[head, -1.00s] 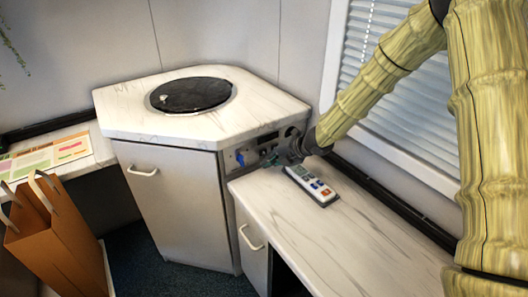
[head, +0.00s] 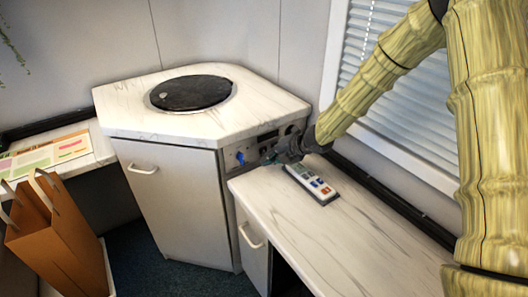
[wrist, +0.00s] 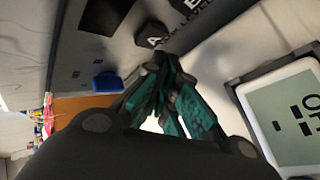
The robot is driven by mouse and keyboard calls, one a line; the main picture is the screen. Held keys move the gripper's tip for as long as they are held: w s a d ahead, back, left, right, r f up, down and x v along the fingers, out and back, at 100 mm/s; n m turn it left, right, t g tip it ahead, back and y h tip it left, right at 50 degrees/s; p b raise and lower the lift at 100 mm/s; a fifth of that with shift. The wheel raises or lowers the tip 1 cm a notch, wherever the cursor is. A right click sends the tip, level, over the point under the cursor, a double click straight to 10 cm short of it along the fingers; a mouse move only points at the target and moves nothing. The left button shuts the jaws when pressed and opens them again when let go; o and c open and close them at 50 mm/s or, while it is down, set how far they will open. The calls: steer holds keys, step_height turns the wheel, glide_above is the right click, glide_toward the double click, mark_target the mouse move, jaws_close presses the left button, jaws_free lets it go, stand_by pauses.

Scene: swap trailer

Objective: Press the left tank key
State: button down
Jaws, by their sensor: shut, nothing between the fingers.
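A control panel (wrist: 95,50) on the side of the corner cabinet faces the lower counter. In the wrist view a dark key marked A (wrist: 150,36) sits on it, with a second dark lettered key (wrist: 190,5) beyond, cut by the frame edge. Printed text beside them is only partly readable. I cannot tell from the lettering which key is the left tank key. My gripper (wrist: 160,62) is shut and empty, its tips close to the A key; contact cannot be told. In the head view my gripper (head: 270,159) is beside the panel and hides part of it.
A blue knob (wrist: 107,82) is on the panel; it also shows in the head view (head: 240,157). A white remote-like device (head: 311,184) with coloured buttons lies on the lower counter (head: 300,235). The cabinet top (head: 125,110) has a round dark lid (head: 190,92). Blinds are behind my arm.

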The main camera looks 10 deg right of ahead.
steer(key=shift+w, duration=0.1)
stand_by(0.5)
steer(key=shift+w+a, duration=0.15)
steer(key=shift+w, duration=0.15)
steer(key=shift+w+a+p, duration=0.15)
steer(key=shift+w+p, duration=0.2)
steer(key=shift+p, duration=0.05)
stand_by(0.9)
steer(key=shift+s, duration=0.1)
steer(key=shift+s+d+b, duration=0.3)
steer(key=shift+s, duration=0.4)
steer(key=shift+s+d+b, duration=0.25)
steer(key=shift+s+d, duration=0.05)
steer(key=shift+s, duration=0.5)
steer(key=shift+s+d+b, duration=0.25)
steer(key=shift+s+b, duration=0.05)
steer(key=shift+s, duration=0.45)
steer(key=shift+s+d+b, duration=0.25)
steer(key=shift+s+d, duration=0.05)
steer(key=shift+s, duration=0.5)
